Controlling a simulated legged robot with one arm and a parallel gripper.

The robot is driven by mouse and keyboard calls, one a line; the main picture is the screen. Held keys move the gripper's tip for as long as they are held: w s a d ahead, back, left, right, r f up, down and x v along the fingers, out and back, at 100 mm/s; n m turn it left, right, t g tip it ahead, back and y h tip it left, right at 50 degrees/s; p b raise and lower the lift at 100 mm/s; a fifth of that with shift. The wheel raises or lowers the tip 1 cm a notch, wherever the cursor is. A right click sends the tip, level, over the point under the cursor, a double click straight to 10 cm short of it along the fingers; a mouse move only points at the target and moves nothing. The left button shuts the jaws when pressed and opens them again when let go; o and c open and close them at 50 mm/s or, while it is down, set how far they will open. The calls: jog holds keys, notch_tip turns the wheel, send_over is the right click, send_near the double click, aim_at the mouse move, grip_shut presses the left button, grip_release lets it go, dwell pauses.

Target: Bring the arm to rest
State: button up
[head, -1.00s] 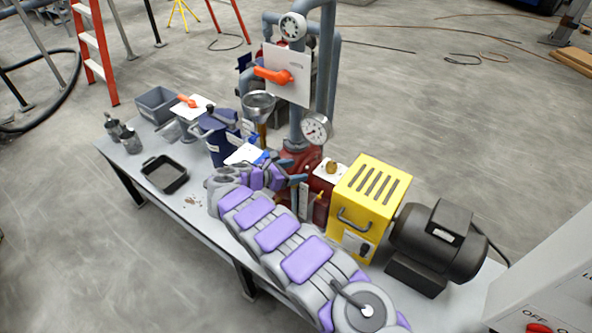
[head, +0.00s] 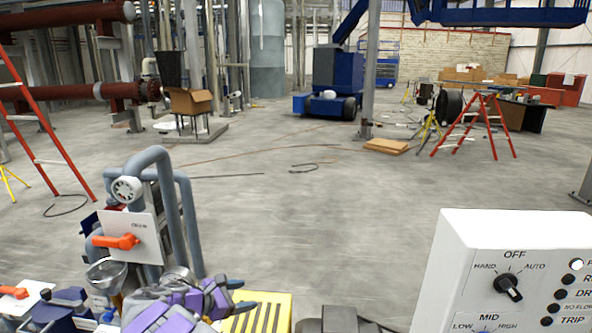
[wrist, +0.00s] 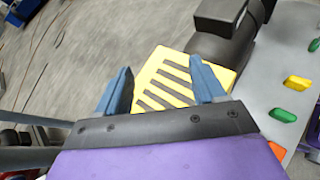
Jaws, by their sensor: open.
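My gripper (head: 240,295) shows at the bottom of the head view, at the end of my grey and purple arm, above the bench equipment. In the wrist view its two blue fingers (wrist: 160,68) stand wide apart with nothing between them. The yellow slotted guard (wrist: 165,85) lies beyond the fingers there; no contact is visible. In the head view the guard (head: 268,314) shows just behind and right of the gripper. Most of my arm is below the head view's edge.
Grey pipework with a white plate and orange handle (head: 118,242) stands left of my gripper. A white control box (head: 520,265) with a selector knob stands at right. A dark motor (wrist: 222,42) adjoins the guard. Open concrete floor (head: 330,200) lies beyond.

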jog(key=s+d+r+m+g, duration=0.2)
jog(key=s+d+r+m, duration=0.15)
jog(key=d, duration=0.45)
jog(key=s+d+r+m+g, duration=0.3)
jog(key=s+d, duration=0.1)
jog(key=d, duration=0.5)
jog(key=s+d+r+m+g, duration=0.2)
jog(key=s+d+r+m, duration=0.15)
jog(key=d, duration=0.45)
jog(key=s+d+m+g+y, duration=0.2)
jog(key=s+d+m+y, duration=0.15)
jog(key=s, duration=0.65)
jog(key=s+d+m+g+y, duration=0.15)
jog(key=s+d+m, duration=0.35)
jog(key=s, duration=0.6)
jog(key=s+a+f+m+y, duration=0.1)
jog(key=s+a+m+y, duration=0.1)
jog(key=s, duration=0.5)
jog(key=s+a+f+m+y, duration=0.2)
jog(key=s+m, duration=0.1)
jog(key=s, duration=0.4)
jog(key=shift+s, duration=0.25)
jog(key=shift+m, duration=0.25)
